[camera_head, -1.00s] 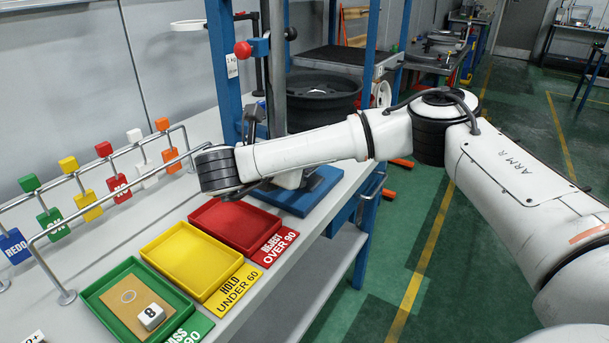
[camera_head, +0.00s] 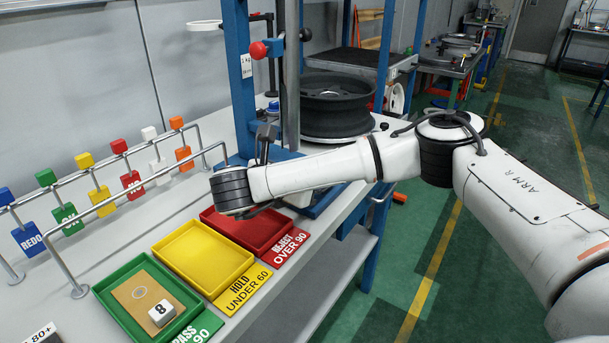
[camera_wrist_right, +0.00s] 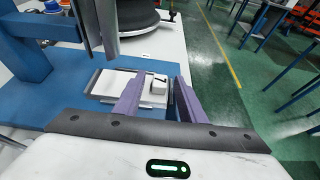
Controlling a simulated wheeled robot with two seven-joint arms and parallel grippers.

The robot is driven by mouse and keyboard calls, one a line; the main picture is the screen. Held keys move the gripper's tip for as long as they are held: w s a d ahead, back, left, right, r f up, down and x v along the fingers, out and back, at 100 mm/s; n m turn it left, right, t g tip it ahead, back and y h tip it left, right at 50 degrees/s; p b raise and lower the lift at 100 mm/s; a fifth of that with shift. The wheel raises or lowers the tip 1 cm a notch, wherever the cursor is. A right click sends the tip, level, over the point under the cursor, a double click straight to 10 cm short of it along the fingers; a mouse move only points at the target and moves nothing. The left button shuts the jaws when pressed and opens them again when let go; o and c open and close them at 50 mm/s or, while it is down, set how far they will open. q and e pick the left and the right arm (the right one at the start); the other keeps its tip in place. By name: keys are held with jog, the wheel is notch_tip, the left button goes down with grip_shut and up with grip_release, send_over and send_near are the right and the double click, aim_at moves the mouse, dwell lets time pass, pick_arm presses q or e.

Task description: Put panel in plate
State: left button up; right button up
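In the right wrist view a white panel-like sheet (camera_wrist_right: 112,83) lies in a shallow silver-edged plate (camera_wrist_right: 97,99) on the blue base. A small white block (camera_wrist_right: 158,85) with a dark mark sits at its right side. My right gripper (camera_wrist_right: 160,80) has its two purple fingers apart, with the block between or just beyond the tips; contact cannot be told. In the head view a brown panel (camera_head: 138,290) with a pale circle lies in the green tray (camera_head: 112,314), with a white block marked 8 (camera_head: 161,312) on it. The right fingers are hidden there. My left gripper is out of view.
A yellow tray (camera_head: 202,257) and a red tray (camera_head: 245,228) stand beside the green one. A blue press frame (camera_head: 240,80) and a black wheel rim (camera_head: 337,105) stand behind my right wrist. A rail with coloured tags (camera_head: 97,190) runs along the left.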

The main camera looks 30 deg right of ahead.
jog(key=p+v, duration=0.1)
jog(key=v, duration=1)
jog(key=shift+s+a+r, duration=0.1)
jog(key=shift+a+r, duration=0.05)
jog(key=shift+a, duration=0.05)
